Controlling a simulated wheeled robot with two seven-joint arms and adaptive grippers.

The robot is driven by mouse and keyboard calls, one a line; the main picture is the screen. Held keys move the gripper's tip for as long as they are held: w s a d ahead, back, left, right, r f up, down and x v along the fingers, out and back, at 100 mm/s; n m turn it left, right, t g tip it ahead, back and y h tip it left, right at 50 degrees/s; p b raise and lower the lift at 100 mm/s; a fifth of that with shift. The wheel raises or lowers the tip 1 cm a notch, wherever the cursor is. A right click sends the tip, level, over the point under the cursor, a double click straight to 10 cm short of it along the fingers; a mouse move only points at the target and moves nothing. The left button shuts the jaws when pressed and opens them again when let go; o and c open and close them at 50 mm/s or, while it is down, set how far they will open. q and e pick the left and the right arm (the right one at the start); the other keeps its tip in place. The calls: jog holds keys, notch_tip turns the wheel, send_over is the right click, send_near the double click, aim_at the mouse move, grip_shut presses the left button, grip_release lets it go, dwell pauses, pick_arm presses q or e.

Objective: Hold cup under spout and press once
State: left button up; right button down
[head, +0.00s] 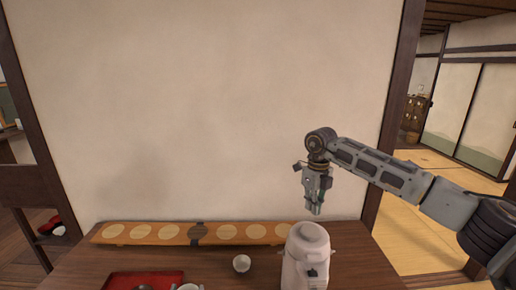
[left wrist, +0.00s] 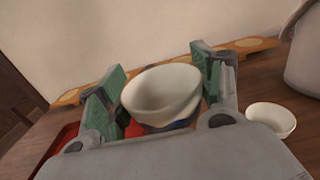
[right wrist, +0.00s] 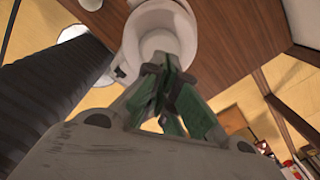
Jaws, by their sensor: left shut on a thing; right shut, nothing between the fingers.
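A pale pump pot (head: 306,262) stands on the table at the lower right of the head view. My right gripper (head: 316,208) is shut and empty, pointing down above the pot's top. In the right wrist view the closed fingers (right wrist: 168,72) lie over the pot's round top (right wrist: 160,20); I cannot tell whether they touch it. My left gripper (left wrist: 160,80) is shut on a white cup (left wrist: 160,92), held between its green pads, tilted in that view. The spout is not clearly visible. In the head view the held cup is barely seen at the bottom edge.
A red tray (head: 117,281) lies at front left. A long wooden board with round pale spots (head: 185,242) runs along the wall.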

pick_arm(q)
jog(key=shift+f+b, duration=1.5)
pick_arm(e)
jog(key=shift+f, duration=2.8)
pick_arm(q)
jog(key=shift+w+d+r, duration=0.1)
jog(key=shift+w+d, duration=0.05)
jog(key=shift+d, duration=0.4)
jog(key=d+r+m+g+h, duration=0.2)
jog(key=d+m+h, duration=0.45)
jog(key=d, duration=1.35)
jog(key=s+d+f+m+g+h, duration=0.1)
jog(key=s+d+m+g+h, duration=0.2)
jog(key=d, duration=0.6)
jog(key=s+d+f+m+g+h, duration=0.2)
jog(key=s+d+m+g+h, duration=0.1)
jog(key=s+d+h, duration=0.3)
jog(key=shift+s+d+g, duration=0.9)
jog(key=shift+s+d, duration=0.25)
jog(key=shift+d, duration=0.7)
jog(key=shift+h, duration=0.25)
